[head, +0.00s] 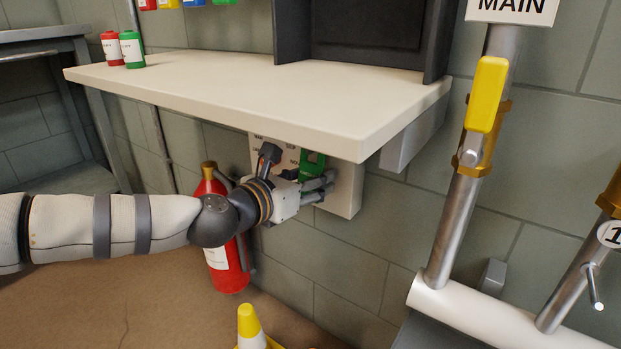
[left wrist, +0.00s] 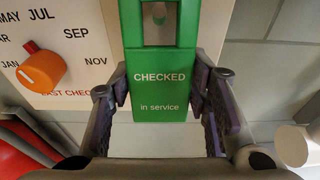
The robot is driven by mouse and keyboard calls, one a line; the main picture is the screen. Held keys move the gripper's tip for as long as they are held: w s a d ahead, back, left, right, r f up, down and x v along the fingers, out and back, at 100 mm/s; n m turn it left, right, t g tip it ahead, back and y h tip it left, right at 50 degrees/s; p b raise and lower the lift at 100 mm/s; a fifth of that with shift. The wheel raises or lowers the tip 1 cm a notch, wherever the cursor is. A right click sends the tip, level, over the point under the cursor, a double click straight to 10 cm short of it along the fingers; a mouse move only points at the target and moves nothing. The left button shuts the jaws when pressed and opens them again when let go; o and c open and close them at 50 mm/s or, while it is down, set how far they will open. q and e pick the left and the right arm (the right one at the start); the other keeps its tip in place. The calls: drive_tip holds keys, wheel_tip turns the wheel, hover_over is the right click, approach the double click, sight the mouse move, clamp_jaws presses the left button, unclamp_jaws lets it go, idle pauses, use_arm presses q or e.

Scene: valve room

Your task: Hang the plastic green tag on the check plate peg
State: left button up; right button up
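The green tag (head: 313,160) is upright in front of the pale check plate (head: 345,190) below the shelf. In the left wrist view the tag (left wrist: 160,92) reads "CHECKED in service". A grey shape shows in the slot near its top; I cannot tell whether the peg passes fully through. My left gripper (head: 325,187) is at the tag. In the left wrist view the fingertips of my left gripper (left wrist: 161,72) press against the tag's two side edges. The plate's month dial has an orange knob (left wrist: 41,71). My right gripper is not in view.
A white shelf (head: 250,90) overhangs the plate. A red fire extinguisher (head: 228,265) hangs below and behind my left arm. A yellow valve handle (head: 487,95) on a pipe stands to the right. A yellow cone (head: 249,325) is on the floor.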

use_arm(q)
drive_tip(key=o, duration=0.3)
